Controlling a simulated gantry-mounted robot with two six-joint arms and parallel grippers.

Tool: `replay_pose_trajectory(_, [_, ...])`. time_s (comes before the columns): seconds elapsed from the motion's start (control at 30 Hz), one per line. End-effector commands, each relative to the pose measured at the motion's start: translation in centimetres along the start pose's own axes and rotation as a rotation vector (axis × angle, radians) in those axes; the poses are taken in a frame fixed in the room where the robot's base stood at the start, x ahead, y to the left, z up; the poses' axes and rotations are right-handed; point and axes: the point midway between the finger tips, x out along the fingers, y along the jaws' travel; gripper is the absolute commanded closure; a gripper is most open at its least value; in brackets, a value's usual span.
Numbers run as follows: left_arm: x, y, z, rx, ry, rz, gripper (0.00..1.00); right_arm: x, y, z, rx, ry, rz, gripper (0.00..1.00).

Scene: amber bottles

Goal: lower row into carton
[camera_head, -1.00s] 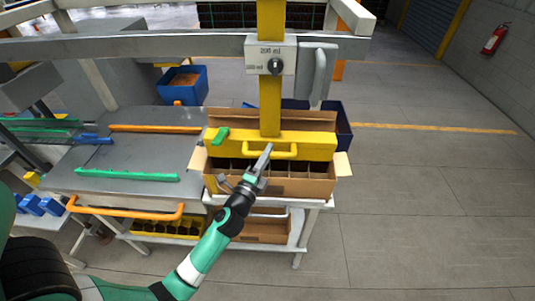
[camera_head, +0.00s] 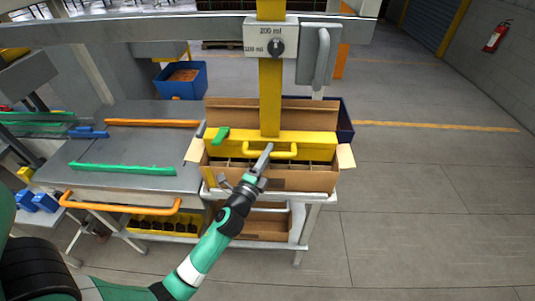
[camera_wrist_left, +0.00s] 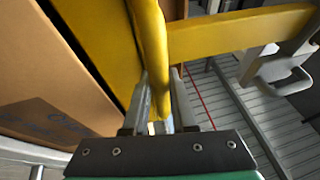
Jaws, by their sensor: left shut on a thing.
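In the head view, the yellow row head (camera_head: 318,137) hangs on a yellow column and sits down inside the open carton (camera_head: 305,183), low between its flaps. Dark compartments with pale dividers show under its front edge; whether bottles hang beneath is hidden. My left gripper (camera_head: 266,154) is shut on the yellow handle (camera_head: 286,155) at the front of the head. In the left wrist view the two fingers (camera_wrist_left: 161,105) stand on either side of the yellow bar (camera_wrist_left: 152,50). The carton's brown wall (camera_wrist_left: 45,85) lies to the left. My right gripper is out of view.
A green lever (camera_head: 221,135) sits on the head's left end. A box with a dial (camera_head: 277,47) is above. The carton stands on a white stand (camera_head: 318,200). A grey table (camera_head: 140,145) with green and orange bars is left. The floor at right is clear.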

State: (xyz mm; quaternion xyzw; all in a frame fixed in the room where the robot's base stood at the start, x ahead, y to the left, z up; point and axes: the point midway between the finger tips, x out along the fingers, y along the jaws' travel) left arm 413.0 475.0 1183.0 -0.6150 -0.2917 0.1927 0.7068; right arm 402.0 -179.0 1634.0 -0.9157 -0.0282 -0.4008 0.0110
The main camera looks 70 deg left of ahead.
Motion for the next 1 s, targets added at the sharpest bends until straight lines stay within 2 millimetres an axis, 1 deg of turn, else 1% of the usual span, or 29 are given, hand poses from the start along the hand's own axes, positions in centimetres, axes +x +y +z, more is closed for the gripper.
replay_pose_trajectory(0.13, [0.0,0.1,0.0,0.000,-0.001,0.007,1.00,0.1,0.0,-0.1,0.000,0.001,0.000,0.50])
replay_pose_trajectory(0.17, [0.0,0.1,0.0,0.000,-0.001,0.007,0.73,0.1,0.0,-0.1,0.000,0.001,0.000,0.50])
replay_pose_trajectory(0.3, [0.0,0.1,0.0,0.000,-0.001,0.006,0.48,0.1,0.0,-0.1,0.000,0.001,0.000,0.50])
replay_pose_trajectory(0.33, [0.0,0.1,0.0,0.000,0.000,0.006,0.45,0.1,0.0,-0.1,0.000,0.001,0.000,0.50])
replay_pose_trajectory(0.57, [0.0,0.0,0.0,0.000,0.000,0.004,0.45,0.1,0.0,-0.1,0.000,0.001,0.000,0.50])
replay_pose_trajectory(0.67, [-0.4,0.1,0.0,0.000,0.000,0.005,0.45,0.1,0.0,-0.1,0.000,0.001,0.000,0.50])
replay_pose_trajectory(0.77, [-1.6,0.2,-0.1,0.000,0.001,0.005,0.45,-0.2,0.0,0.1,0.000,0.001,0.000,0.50])
replay_pose_trajectory(0.87, [-3.8,0.4,0.0,0.001,0.001,0.007,0.45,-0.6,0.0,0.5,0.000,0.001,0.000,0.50])
replay_pose_trajectory(1.0, [-7.3,0.6,-0.1,0.000,0.002,0.007,0.45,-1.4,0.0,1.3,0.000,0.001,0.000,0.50])
